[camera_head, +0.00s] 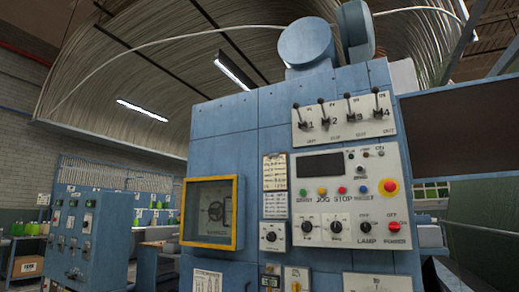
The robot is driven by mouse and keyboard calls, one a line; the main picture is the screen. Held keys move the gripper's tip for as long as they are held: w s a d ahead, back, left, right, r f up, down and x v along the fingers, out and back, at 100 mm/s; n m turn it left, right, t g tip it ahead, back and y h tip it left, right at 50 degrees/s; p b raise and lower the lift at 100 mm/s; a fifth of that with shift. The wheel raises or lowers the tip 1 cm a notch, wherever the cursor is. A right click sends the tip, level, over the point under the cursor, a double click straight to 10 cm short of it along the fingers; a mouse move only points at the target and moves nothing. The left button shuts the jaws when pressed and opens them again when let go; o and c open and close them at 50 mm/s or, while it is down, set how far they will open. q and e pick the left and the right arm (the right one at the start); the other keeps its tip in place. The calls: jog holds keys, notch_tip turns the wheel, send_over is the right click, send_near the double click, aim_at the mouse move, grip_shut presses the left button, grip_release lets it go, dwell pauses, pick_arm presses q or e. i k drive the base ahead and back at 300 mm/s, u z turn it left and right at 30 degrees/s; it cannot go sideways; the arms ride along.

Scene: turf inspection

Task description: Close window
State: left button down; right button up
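A small square window (205,212) with a thick yellow frame is set in the front of a tall blue machine cabinet (225,125), left of the control panel. Through its clear pane I see a grey interior with a round dark part. The frame stands out from the cabinet face, with its side edge showing at the right. I cannot tell for sure whether it is fully shut or slightly ajar. Neither of my grippers is in view.
The control panel (350,200) carries coloured buttons, knobs and a red emergency button (389,187). Numbered levers (343,117) sit above it. A lower blue control cabinet (88,238) stands at the left. A dark screen (460,135) is at the right.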

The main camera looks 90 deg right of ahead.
aim_at(453, 135)
jog(key=z, duration=4.25)
jog(key=i, duration=2.65)
